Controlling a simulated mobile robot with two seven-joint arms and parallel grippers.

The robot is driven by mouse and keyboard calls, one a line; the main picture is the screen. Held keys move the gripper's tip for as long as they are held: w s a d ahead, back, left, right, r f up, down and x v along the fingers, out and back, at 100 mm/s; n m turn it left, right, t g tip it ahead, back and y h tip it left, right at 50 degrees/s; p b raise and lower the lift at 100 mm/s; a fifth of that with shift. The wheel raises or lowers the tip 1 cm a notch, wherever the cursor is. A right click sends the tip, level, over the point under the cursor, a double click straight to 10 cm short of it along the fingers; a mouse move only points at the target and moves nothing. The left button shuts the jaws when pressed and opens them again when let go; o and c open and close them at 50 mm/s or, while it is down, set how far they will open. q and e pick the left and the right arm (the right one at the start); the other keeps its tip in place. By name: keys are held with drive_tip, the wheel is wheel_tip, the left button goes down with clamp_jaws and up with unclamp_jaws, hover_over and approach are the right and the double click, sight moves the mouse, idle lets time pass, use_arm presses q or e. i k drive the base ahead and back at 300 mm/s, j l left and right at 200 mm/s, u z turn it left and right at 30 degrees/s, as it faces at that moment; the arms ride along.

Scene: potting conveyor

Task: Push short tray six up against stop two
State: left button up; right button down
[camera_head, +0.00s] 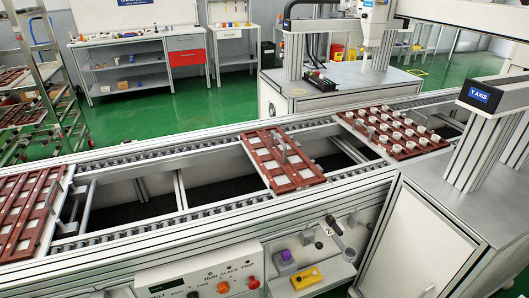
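A short brown-red tray (262,141) with pale slots lies across the two roller rails in the middle of the conveyor. A grey upright piece stands at its middle. I can read no number on it, so I cannot tell if it is tray six. To its right a brown-red tray (350,122) holds several white cups, with a gap of open rail between the two. A grey lever marked 2 (334,225) sits on the front side of the conveyor; the stop itself I cannot make out clearly. Neither of my grippers is in view.
Another brown-red tray (41,214) lies at the left end, beside grey bars. The rails (200,217) between it and the middle tray are clear. A control panel (205,279) is at the front. A Y AXIS gantry post (481,140) stands at the right.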

sight(285, 170)
drive_tip(key=i+l+u, duration=0.15)
drive_tip(key=l+u, duration=0.75)
drive_tip(key=i+l+u, duration=0.15)
drive_tip(key=i+l, duration=0.15)
drive_tip(key=i+l+u, duration=0.2)
drive_tip(key=l, duration=0.3)
drive_tip(key=i, duration=0.05)
